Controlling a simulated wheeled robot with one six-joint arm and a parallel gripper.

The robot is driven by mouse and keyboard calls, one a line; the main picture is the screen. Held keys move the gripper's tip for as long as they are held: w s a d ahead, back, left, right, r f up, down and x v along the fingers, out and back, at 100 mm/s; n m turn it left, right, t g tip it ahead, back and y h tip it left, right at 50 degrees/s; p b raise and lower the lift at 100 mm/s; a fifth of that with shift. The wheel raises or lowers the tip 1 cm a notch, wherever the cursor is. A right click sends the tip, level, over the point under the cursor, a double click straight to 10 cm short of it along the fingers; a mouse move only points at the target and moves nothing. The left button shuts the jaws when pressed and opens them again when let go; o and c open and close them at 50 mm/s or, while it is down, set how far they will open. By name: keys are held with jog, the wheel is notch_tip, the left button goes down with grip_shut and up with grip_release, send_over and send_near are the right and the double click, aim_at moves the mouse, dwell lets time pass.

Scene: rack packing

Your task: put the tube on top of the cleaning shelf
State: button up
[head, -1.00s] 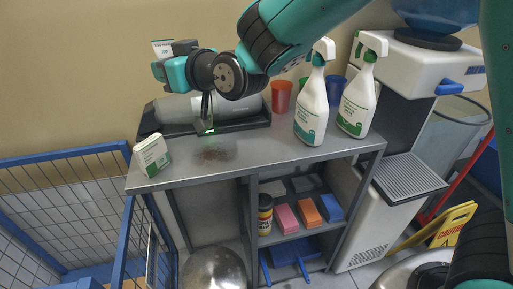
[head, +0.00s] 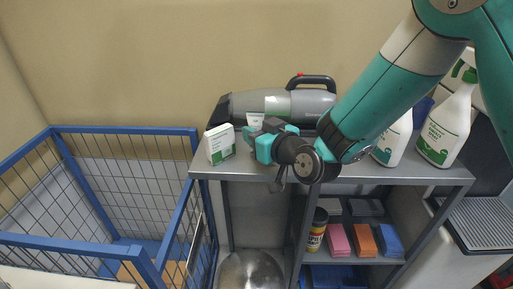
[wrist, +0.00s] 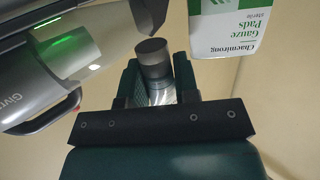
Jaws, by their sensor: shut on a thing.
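A white tube (head: 255,119) stands up from between the fingers of my gripper (head: 257,131) in the head view. In the wrist view the gripper (wrist: 158,92) is shut on the tube (wrist: 162,95), whose dark grey cap (wrist: 153,50) shows; the fingers hide part of its body. The grey metal cleaning shelf (head: 345,175) is below and around the gripper, which is over the left part of its top. I cannot tell whether the tube touches the top.
A gauze pads box (head: 220,144) stands close left of the gripper; it also shows in the wrist view (wrist: 229,27). A grey handheld vacuum (head: 275,103) lies behind. Spray bottles (head: 447,127) stand at right. Sponges and a can (head: 316,231) sit below. A blue wire cage (head: 100,131) is at left.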

jog(key=shift+f+b, duration=0.4)
jog(key=shift+f, duration=1.5)
jog(key=shift+f, duration=0.1)
jog(key=shift+f+b, duration=0.15)
jog(key=shift+b, duration=0.15)
jog(key=o, duration=0.9)
jog(key=shift+r+p, duration=0.4)
jog(key=b+v, duration=1.1)
jog(key=v, duration=0.1)
jog(key=shift+f, duration=0.15)
